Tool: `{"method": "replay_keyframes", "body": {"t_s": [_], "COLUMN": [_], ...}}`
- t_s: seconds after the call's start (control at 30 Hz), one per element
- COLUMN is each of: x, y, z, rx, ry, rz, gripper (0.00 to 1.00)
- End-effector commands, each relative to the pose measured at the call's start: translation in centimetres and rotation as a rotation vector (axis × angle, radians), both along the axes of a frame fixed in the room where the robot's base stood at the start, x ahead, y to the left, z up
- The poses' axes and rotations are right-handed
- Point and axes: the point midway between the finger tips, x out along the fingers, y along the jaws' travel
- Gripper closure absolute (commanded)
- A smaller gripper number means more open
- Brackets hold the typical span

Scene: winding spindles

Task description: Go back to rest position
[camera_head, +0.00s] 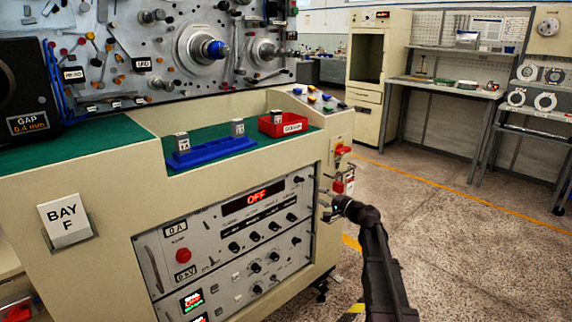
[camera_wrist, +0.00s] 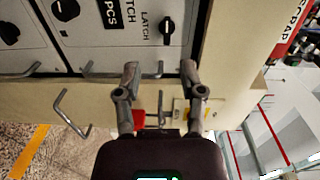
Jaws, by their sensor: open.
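My gripper (camera_head: 331,207) is beside the right front corner of the beige winding machine (camera_head: 100,235), at the end of my dark arm. In the wrist view my gripper (camera_wrist: 159,72) has its two grey fingers spread apart, with nothing held between them. The fingertips point toward the machine's grey panel and its beige edge. Metal hooks show close to the fingers, such as a bent hook (camera_wrist: 70,114) on the left. I cannot tell whether the fingers touch any hook.
A blue rack (camera_head: 205,152) and a red bin (camera_head: 283,124) sit on the green machine top. A red switch (camera_head: 342,150) is just above my gripper. A beige cabinet (camera_head: 377,70) and a workbench (camera_head: 450,88) stand behind. The floor (camera_head: 440,220) at right is clear.

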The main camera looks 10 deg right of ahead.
Motion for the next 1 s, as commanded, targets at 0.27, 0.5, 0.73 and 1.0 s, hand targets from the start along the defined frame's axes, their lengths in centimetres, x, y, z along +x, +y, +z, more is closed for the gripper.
{"method": "replay_keyframes", "body": {"t_s": [0.27, 0.5, 0.73, 1.0], "x": [-5.1, -11.7, -18.5, -26.4], "y": [5.0, 8.9, 10.3, 9.3], "z": [-3.7, -8.6, -12.9, -16.5], "rx": [-0.223, -0.503, -0.771, -1.073], "ry": [0.07, 0.182, 0.314, 0.494], "rz": [0.142, 0.312, 0.461, 0.599], "gripper": [0.49, 0.49, 0.49, 0.49]}}
